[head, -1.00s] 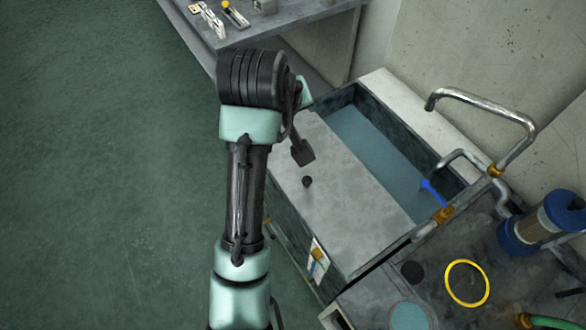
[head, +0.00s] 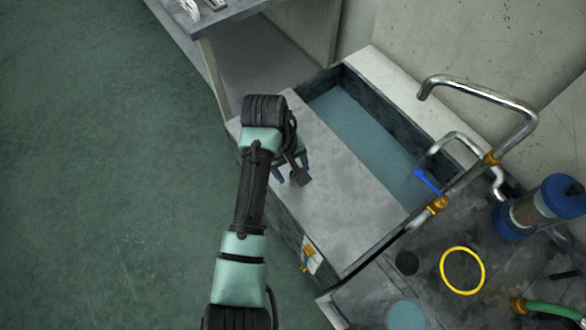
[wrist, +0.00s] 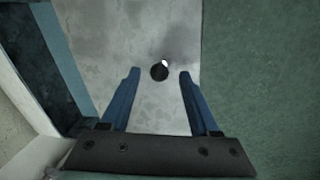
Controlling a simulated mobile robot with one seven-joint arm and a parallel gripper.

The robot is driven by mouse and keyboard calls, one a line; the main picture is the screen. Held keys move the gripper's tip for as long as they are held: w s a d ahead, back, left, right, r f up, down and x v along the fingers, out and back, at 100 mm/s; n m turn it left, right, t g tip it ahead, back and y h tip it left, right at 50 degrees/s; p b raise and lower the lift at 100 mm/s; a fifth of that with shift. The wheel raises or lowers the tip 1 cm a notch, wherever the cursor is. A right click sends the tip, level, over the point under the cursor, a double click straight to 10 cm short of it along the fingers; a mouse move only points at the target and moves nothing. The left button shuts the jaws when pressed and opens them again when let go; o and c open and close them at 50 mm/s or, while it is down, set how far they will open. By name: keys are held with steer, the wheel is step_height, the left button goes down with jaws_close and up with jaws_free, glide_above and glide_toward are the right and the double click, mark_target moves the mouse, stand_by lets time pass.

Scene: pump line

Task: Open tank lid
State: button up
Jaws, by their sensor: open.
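The tank lid (head: 345,218) is a flat grey panel lying over the near-left part of the tank (head: 405,130). It also shows in the wrist view (wrist: 150,112). Its small round black knob (wrist: 159,71) appears between my fingertips in the wrist view, apart from both fingers. The knob is hidden by my arm in the head view. My gripper (head: 291,168), with blue fingers, is open and empty above the lid. In the wrist view my gripper (wrist: 158,75) points down at the lid; its height over the knob is hard to tell.
Bluish water (head: 350,125) shows in the uncovered part of the tank. A bent metal pipe (head: 500,105) with a blue-handled valve (head: 427,181) stands at the right. Green floor (head: 90,170) is clear at left.

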steer(key=shift+w+d+f, duration=0.1)
steer(key=shift+f, duration=0.65)
jaws_close()
stand_by(0.9)
